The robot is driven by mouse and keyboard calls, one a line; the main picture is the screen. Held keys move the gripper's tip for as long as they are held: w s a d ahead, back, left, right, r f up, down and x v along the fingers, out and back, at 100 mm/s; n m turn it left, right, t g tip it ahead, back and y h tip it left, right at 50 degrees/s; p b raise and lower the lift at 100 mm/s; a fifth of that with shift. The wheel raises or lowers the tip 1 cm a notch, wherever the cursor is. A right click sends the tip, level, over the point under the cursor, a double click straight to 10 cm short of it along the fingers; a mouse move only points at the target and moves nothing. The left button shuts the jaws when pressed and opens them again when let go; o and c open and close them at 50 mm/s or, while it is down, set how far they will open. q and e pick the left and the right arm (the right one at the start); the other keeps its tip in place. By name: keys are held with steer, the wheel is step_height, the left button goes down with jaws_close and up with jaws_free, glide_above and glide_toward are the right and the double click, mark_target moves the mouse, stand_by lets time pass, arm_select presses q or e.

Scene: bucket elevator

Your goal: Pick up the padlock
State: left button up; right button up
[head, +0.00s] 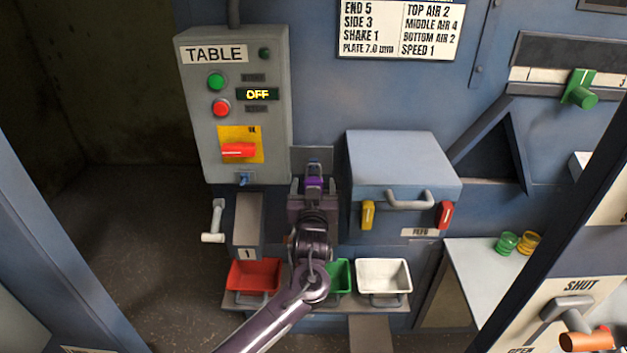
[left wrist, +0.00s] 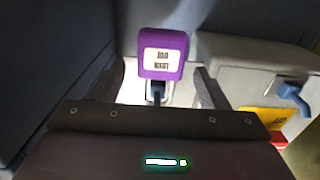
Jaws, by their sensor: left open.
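The padlock is a small purple block with a white label, seen large in the left wrist view (left wrist: 163,52). In the head view the purple padlock (head: 314,184) shows at the end of my left arm, below a small grey plate between the control box and the lidded box. My left gripper (head: 313,188) is open, with one finger on each side of the padlock. In the left wrist view gaps show between the padlock and both fingers. My right gripper is not in view.
A grey TABLE control box (head: 237,110) reading OFF, with a red switch handle (head: 238,150), is up left. A blue lidded box (head: 402,165) stands close on the right. Below are red (head: 253,275), green and white (head: 384,274) bins; my arm partly hides the green one.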

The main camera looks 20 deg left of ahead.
arm_select(q)
steer(key=shift+c, duration=0.4)
steer(key=c, duration=1)
steer(key=shift+r, duration=0.1)
steer(key=shift+c, duration=0.2)
steer(key=shift+r+b, duration=0.65)
steer(key=b+v, duration=0.4)
steer(key=v, duration=1.4)
steer(key=s+a+f+m+h, duration=0.1)
steer(key=s+a+f+h, duration=0.1)
steer(key=s+f, duration=0.2)
steer(key=s+a+f+m+h, duration=0.2)
steer(key=s+f+h, duration=0.1)
steer(key=s, duration=0.5)
steer(key=shift+s+f+t, duration=0.3)
steer(key=shift+s+f, duration=0.05)
steer(key=shift+f, duration=0.45)
steer(key=shift+a, duration=0.1)
